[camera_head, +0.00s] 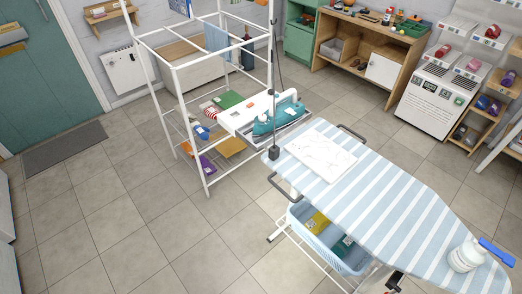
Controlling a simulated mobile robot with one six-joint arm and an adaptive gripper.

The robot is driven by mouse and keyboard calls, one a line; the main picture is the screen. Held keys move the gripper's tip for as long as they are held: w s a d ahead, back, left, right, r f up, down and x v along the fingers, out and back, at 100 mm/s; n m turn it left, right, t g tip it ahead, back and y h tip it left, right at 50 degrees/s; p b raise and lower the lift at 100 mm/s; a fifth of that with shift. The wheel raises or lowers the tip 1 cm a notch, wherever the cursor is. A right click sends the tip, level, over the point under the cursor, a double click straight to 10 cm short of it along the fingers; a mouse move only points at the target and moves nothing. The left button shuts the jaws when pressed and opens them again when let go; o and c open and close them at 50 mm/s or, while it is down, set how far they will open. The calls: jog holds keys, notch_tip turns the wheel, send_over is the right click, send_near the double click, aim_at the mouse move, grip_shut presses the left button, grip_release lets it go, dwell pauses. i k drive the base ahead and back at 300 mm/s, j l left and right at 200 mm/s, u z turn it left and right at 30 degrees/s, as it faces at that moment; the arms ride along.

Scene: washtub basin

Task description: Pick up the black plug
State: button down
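A small black block (274,153), which looks like the black plug, is at the left end of the striped ironing board (420,212). A thin dark cord or rod (275,60) runs up from it past the white rack toward the top of the picture. I cannot tell whether the block rests on the board's edge or hangs beside it. I see no gripper that I can make out in this view.
A pale blue basket (325,235) is below. A white rack (178,95) and teal iron (279,118) stand behind.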

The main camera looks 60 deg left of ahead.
aim_at(273, 151)
jog(key=u, duration=1.95)
jog(key=i+j, duration=0.2)
jog(key=i, duration=0.3)
jog(key=i+j+u, duration=0.1)
jog(key=i, duration=0.4)
jog(key=i+j, duration=0.25)
jog(key=i, duration=0.3)
